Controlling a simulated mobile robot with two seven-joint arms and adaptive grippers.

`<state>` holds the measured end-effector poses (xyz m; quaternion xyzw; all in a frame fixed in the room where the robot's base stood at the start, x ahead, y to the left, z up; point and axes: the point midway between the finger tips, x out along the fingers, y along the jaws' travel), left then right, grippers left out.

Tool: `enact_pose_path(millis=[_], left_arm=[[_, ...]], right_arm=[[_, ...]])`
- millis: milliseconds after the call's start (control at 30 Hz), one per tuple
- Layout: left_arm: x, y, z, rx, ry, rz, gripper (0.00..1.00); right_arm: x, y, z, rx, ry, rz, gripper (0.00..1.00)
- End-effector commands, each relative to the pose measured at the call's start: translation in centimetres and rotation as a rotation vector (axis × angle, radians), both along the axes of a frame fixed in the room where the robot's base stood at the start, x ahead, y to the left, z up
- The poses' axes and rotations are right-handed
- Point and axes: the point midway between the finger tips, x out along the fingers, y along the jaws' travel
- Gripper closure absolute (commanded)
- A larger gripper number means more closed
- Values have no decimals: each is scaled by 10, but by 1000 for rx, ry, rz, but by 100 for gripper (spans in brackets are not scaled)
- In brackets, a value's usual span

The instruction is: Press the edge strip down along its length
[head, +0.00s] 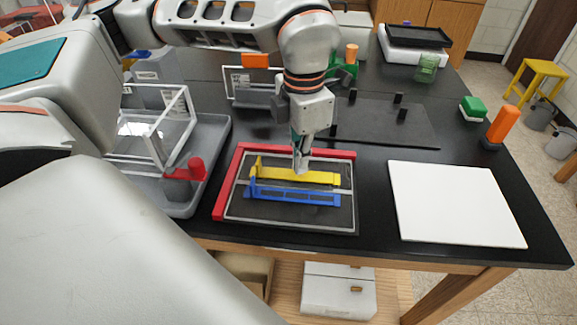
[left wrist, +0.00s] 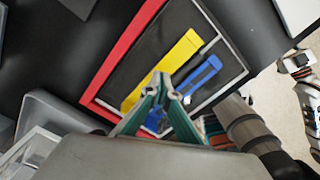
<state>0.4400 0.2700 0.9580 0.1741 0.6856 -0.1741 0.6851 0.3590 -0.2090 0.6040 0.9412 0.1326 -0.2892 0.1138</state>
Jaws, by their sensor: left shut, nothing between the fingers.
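A thin grey frame (head: 287,230) around a dark panel lies flat on the black table. A red strip (head: 228,187) runs along the frame's left and back edges; it also shows in the left wrist view (left wrist: 122,52). Inside the frame lie a yellow bar (head: 318,178) and a blue bar (head: 296,196), roughly parallel. My left gripper (head: 300,170) points down, shut and empty, over the yellow bar near the red strip's back run. I cannot tell whether the fingertips touch the bar. The left wrist view shows the fingers (left wrist: 163,84) near the yellow bar.
A grey tray (head: 218,150) with a clear white-edged box (head: 160,122) stands left of the frame. A white board (head: 455,203) lies to the right. A dark plate with pegs (head: 385,120) lies behind. An orange-handled tool (head: 503,124) stands near the right edge.

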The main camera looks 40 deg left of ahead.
Motion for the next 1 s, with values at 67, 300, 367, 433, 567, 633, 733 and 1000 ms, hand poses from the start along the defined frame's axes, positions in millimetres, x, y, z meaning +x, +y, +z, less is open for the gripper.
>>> enact_pose_path(millis=[67, 300, 367, 433, 567, 633, 733, 1000], left_arm=[[0, 0, -2, 0, 0, 0, 100], [0, 0, -6, 0, 0, 0, 100], [0, 0, -8, 0, 0, 0, 100], [0, 0, -9, 0, 0, 0, 100], [0, 0, -11, 0, 0, 0, 100], [0, 0, -12, 0, 0, 0, 100], [0, 0, -14, 0, 0, 0, 100], [0, 0, -16, 0, 0, 0, 100]], right_arm=[[-4, 0, -3, 0, 6, 0, 100], [-8, 1, -8, 1, 17, 2, 100], [-9, 1, -8, 1, 17, 2, 100], [-8, 1, -9, 1, 17, 2, 100], [-7, 2, -9, 2, 15, 2, 100], [-5, 2, -9, 2, 13, 2, 100], [-4, 2, -9, 1, 10, 2, 100], [-1, 1, -9, 1, 6, 2, 100]])
